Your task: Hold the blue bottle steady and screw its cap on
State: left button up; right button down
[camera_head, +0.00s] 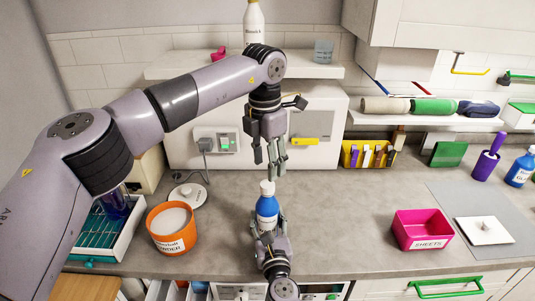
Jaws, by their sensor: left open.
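The blue bottle (267,208) stands upright on the grey counter, with a white label and a white top (267,187). I cannot tell whether this top is the cap or the bare neck. My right gripper (267,224) comes up from the front edge, with its fingers closed around the lower part of the bottle and hiding its base. My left gripper (272,168) reaches over from the left and points down just above the bottle top. Its fingers are open, and I see nothing between them.
An orange powder tub (173,240) and a white lid (188,196) are to the left. A pink bin (422,231) and a white lidded panel (484,231) are to the right. Another blue bottle (520,171) stands far right. A shelf (190,66) hangs behind my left arm.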

aim_at(267, 184)
pick_arm(q)
jog(key=n, duration=0.6)
jog(key=shift+r, duration=0.2)
jog(key=n, duration=0.3)
jog(key=shift+r+n, duration=0.1)
jog(key=shift+n, duration=0.2)
jog(key=n, duration=0.4)
jog(key=shift+r, duration=0.1)
jog(key=n, duration=0.3)
jog(key=shift+r+n, duration=0.1)
jog(key=shift+n, duration=0.3)
jog(key=n, duration=0.3)
jog(key=shift+r+n, duration=0.15)
jog(key=shift+n, duration=0.15)
jog(key=n, duration=0.3)
jog(key=shift+r, duration=0.1)
jog(key=n, duration=0.4)
jog(key=shift+r, duration=0.1)
jog(key=shift+f, duration=4)
